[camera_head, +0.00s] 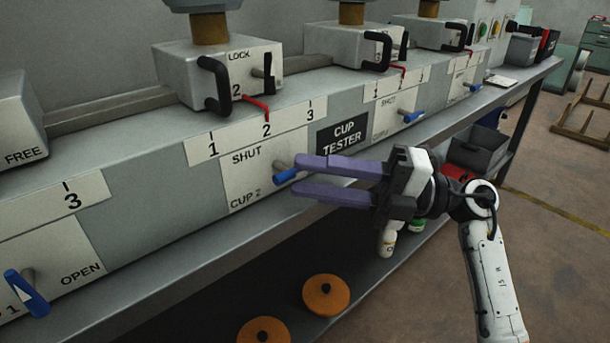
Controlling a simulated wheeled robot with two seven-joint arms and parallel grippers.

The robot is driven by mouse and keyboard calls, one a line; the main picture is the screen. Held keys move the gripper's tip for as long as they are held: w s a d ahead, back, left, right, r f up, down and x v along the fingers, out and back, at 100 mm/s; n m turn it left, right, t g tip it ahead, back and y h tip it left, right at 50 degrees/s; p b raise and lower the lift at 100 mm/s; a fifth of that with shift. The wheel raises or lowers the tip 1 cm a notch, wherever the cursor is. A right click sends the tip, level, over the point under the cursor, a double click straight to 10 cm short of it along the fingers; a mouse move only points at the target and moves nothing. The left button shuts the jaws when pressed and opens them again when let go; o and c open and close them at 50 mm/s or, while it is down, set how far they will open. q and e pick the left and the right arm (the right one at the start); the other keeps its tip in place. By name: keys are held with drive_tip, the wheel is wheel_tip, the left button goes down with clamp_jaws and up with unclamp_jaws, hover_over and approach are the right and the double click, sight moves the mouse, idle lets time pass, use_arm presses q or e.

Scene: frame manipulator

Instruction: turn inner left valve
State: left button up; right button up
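The valve marked CUP 2 has a short blue handle (286,176) on a metal stem, on the front of the grey bench unit by the word SHUT. My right gripper (297,177) reaches in from the right with two long purple fingers. The fingers are apart, one above the other, with the blue handle at the gap between their tips. I cannot tell whether they touch it. My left gripper is out of view.
Other blue valve handles sit at the lower left (27,293), marked OPEN, and further right (412,116). Black clamp handles (215,85) stand above. Orange discs (326,295) lie on the shelf below. A grey bin (478,148) is behind my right arm.

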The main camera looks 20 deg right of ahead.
drive_tip(key=shift+x, duration=0.75)
clamp_jaws()
